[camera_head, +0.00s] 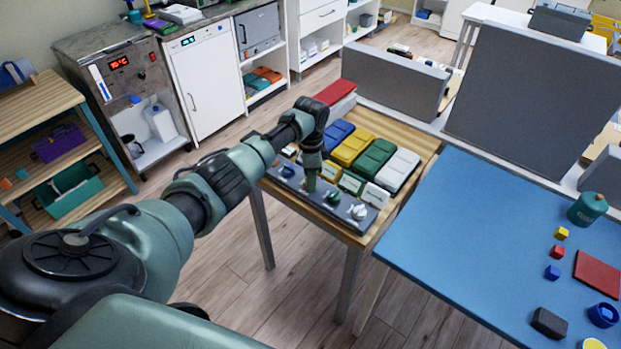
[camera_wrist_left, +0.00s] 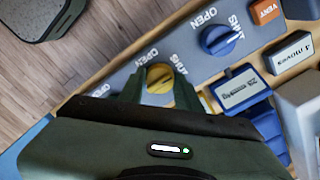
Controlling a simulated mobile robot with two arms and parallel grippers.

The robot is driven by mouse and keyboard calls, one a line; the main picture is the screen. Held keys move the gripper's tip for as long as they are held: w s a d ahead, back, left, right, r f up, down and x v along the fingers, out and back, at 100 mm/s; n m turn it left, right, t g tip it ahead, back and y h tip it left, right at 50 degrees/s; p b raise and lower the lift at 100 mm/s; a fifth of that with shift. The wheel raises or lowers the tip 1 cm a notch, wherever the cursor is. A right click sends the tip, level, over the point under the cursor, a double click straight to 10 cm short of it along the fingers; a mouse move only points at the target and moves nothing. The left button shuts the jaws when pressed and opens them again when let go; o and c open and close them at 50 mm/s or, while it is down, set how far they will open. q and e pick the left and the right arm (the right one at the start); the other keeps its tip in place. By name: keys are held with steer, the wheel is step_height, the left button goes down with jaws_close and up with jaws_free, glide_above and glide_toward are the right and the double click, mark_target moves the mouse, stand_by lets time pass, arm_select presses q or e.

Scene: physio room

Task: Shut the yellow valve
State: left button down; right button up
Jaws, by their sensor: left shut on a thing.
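The yellow valve (camera_wrist_left: 159,75) is a round knob on a grey panel (camera_wrist_left: 120,68), with OPEN and SHUT printed beside it. In the wrist view the fingers of my left gripper (camera_wrist_left: 158,92) lie on either side of the knob, shut on it. Its pointer direction is hard to tell. In the head view my left gripper (camera_head: 311,184) reaches down onto the panel (camera_head: 325,200) and hides the yellow valve. My right gripper is not in view.
A blue valve (camera_wrist_left: 222,39) is beside the yellow one; green (camera_head: 333,197) and white (camera_head: 358,212) valves are on the other side. Coloured pads, including a yellow one (camera_head: 353,147), lie behind the panel on the wooden table (camera_head: 413,145). A blue-topped table (camera_head: 470,220) stands right.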

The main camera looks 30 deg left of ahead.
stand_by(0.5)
arm_select(q)
steer(key=c, duration=1)
jaws_free()
step_height(320, 180, up, 8)
steer(key=shift+f+b, duration=0.1)
steer(key=shift+b, duration=0.35)
